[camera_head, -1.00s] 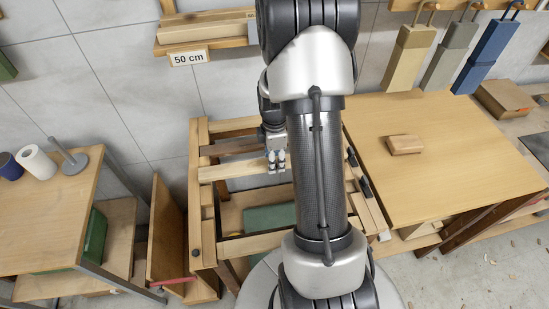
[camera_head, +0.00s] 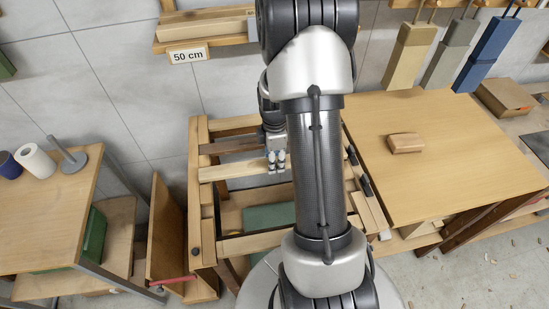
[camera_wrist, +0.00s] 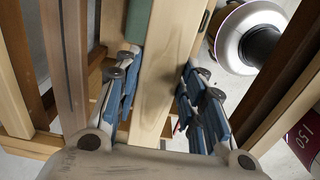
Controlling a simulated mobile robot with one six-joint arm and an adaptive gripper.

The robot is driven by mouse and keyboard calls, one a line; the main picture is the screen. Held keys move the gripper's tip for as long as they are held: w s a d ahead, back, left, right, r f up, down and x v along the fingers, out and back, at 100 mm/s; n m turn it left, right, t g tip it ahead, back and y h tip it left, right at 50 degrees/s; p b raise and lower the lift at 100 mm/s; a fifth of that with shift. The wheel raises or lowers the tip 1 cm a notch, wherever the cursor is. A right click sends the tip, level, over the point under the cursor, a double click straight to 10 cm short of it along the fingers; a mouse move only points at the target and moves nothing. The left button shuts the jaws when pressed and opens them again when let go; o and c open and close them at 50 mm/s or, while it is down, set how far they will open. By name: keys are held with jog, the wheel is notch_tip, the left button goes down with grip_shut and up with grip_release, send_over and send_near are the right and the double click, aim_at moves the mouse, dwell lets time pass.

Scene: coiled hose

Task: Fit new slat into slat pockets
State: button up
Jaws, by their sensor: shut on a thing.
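A pale wooden slat (camera_head: 228,171) lies crosswise over the wooden frame (camera_head: 196,205) in the head view. Its left end is at the frame's left side; its right part is behind my arm. My gripper (camera_head: 276,161) is shut on this slat near its visible middle. In the wrist view the slat (camera_wrist: 165,70) runs between the two blue-padded fingers of my gripper (camera_wrist: 163,100). A darker slat (camera_head: 228,146) lies behind it, roughly parallel. The slat pockets are too small or hidden to make out, so I cannot tell whether the ends are seated.
A green box (camera_head: 268,217) sits low inside the frame. A workbench (camera_head: 455,160) with a wooden block (camera_head: 405,143) stands on the right. A table (camera_head: 40,220) with a white roll (camera_head: 36,161) stands on the left. A leaning board (camera_head: 168,230) is beside the frame.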

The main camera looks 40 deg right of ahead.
jog(key=shift+f+b, duration=0.75)
jog(key=shift+f, duration=0.45)
jog(key=o, duration=1.2)
jog(key=shift+o, duration=0.2)
notch_tip(320, 180, up, 12)
